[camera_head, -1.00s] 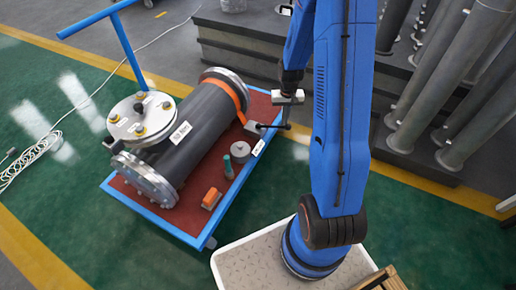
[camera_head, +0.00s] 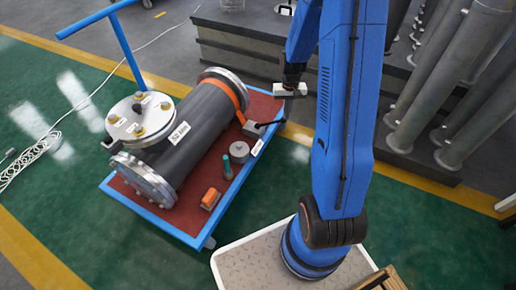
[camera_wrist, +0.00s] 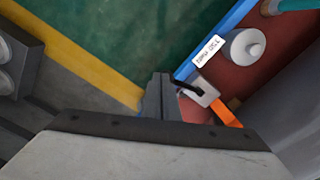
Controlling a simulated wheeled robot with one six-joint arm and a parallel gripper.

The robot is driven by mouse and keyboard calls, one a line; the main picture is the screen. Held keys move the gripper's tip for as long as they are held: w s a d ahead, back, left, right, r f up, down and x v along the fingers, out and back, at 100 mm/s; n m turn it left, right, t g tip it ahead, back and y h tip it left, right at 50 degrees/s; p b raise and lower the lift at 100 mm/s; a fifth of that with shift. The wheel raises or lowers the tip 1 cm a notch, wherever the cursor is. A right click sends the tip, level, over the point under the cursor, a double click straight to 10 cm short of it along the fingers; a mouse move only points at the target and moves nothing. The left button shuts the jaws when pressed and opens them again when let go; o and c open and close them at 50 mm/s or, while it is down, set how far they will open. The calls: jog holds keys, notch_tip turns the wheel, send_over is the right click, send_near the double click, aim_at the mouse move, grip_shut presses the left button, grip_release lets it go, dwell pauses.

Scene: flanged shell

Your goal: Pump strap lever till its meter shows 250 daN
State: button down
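The strap lever (camera_head: 271,123) is a short black handle on a grey ratchet block (camera_head: 250,129) at the right edge of the red-topped cart. An orange strap (camera_head: 238,94) runs from there over the dark cylinder. In the wrist view the lever (camera_wrist: 188,86) points left from its block (camera_wrist: 205,96). A white label or meter plate (camera_wrist: 208,51) lies beside it; its text is too small to read. My gripper (camera_head: 290,91) is above the lever's free end in the head view. In the wrist view its fingers (camera_wrist: 162,92) look closed together, left of the lever, with no visible hold on it.
The flanged shell (camera_head: 178,135) fills most of the blue-edged cart (camera_head: 150,216). A grey knobbed disc (camera_head: 239,150), a teal-topped pin (camera_head: 227,168) and an orange block (camera_head: 210,199) stand near its right edge. Grey pipes (camera_head: 455,80) and dark steps stand at the right.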

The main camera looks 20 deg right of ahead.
notch_tip(320, 180, up, 7)
dwell(0.6)
jog(key=shift+f, duration=0.1)
dwell(0.9)
jog(key=shift+w+a+f, duration=0.25)
jog(key=shift+w+f, duration=0.05)
jog(key=shift+f, duration=0.25)
jog(key=shift+w+a+f, duration=0.2)
jog(key=shift+w+f, duration=0.15)
jog(key=shift+f, duration=0.15)
jog(key=shift+w+a+f, duration=0.25)
jog(key=shift+w+f, duration=0.05)
jog(key=shift+f, duration=0.25)
